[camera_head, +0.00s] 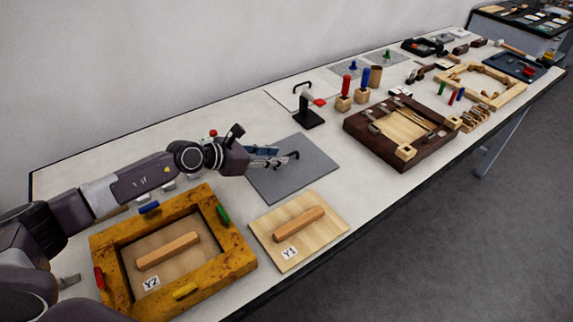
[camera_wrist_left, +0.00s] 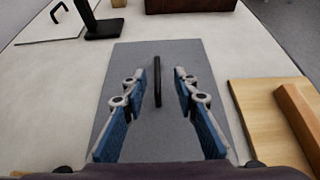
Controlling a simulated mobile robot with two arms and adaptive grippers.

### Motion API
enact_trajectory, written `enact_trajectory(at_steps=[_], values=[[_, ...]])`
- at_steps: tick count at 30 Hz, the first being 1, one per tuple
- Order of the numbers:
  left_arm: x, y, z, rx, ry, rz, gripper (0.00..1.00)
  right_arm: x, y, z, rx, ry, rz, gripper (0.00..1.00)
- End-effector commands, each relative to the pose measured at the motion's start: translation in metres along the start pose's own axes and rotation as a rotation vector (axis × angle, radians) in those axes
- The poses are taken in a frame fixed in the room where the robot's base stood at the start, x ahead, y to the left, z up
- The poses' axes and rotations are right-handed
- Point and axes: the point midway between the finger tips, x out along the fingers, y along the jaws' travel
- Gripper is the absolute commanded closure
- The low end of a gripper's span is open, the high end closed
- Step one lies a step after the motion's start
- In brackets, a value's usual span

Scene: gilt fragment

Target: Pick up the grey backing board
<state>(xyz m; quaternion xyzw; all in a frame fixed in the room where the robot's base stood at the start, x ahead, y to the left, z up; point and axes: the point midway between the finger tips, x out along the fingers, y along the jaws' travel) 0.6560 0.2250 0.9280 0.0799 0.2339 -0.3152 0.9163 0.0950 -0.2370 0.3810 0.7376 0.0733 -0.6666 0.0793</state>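The grey backing board (camera_head: 297,181) lies flat on the table, with a thin black handle (camera_head: 294,155) standing on it. My left gripper (camera_head: 278,156) is over the board. In the left wrist view my left gripper (camera_wrist_left: 159,88) is open, with one blue-padded finger on each side of the handle and a gap to both. Whether the fingertips are level with the handle is hard to tell. My right gripper is not in view.
A wooden board marked Y1 (camera_head: 330,217) lies close in front of the grey board. A yellow frame (camera_head: 237,262) with a Y2 panel is at the left. A black stand (camera_head: 308,119) is just behind the board. A dark wooden tray (camera_head: 375,147) is further right.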

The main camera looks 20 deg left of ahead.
Motion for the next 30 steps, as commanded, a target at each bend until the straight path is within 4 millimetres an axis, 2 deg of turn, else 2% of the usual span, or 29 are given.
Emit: enact_trajectory(at_steps=[12,21,28,30], values=[[0.050,0.004,-0.003,-0.001,-0.001,0.000,0.73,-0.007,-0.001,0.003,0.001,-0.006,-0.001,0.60],[0.054,0.004,-0.004,0.001,0.000,0.000,0.73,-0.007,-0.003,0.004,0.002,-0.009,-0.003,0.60],[0.054,0.004,-0.004,0.001,0.000,0.000,0.97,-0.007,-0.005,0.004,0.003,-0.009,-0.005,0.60],[0.054,0.004,-0.004,0.001,0.000,0.000,1.00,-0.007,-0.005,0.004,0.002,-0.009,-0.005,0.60]])
